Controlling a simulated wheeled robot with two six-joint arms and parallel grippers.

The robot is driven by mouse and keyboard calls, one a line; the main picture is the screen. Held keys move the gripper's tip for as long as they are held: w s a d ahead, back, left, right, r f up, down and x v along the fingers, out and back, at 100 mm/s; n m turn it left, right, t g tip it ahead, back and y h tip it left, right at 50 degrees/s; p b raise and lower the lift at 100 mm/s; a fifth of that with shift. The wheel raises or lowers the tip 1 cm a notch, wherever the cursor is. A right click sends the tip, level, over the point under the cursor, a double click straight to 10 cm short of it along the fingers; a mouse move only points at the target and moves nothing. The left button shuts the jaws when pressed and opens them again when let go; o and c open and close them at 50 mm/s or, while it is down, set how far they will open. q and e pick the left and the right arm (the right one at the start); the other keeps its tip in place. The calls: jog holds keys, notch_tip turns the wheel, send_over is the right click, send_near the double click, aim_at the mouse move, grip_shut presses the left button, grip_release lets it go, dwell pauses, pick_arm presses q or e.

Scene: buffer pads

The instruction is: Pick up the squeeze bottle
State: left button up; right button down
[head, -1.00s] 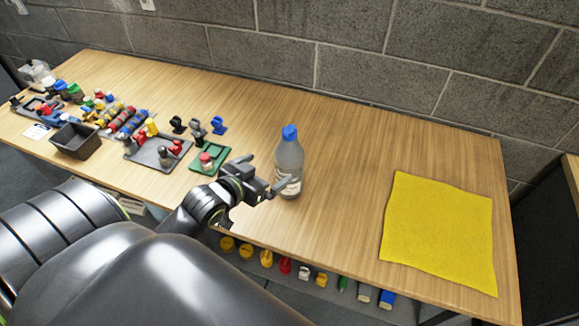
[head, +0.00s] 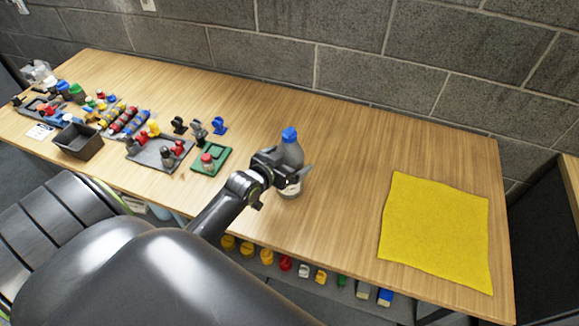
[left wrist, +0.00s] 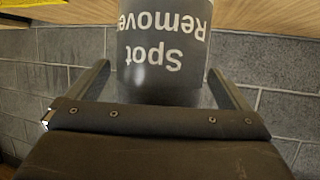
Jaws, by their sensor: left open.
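The squeeze bottle (head: 291,152) stands upright on the wooden table, grey with a blue cap. My left gripper (head: 288,174) is open at the bottle and hides part of its middle in the head view. In the left wrist view the bottle (left wrist: 165,50) appears upside down with the label "Spot Remove". The fingers of my left gripper (left wrist: 165,85) reach along both sides of it, with small gaps near the tips. My right gripper is not in view.
A yellow cloth (head: 436,232) lies flat on the right of the table (head: 345,170). A green tray (head: 222,157), a grey tray (head: 150,158) and a dark bin (head: 70,148) stand to the left. A block wall (head: 350,50) runs behind. The table between bottle and cloth is clear.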

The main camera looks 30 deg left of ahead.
pick_arm(q)
jog(key=shift+w+f, duration=0.2)
jog(key=shift+w, duration=0.15)
jog(key=c, duration=1.3)
jog(key=shift+r, duration=0.1)
jog(key=shift+c, duration=0.8)
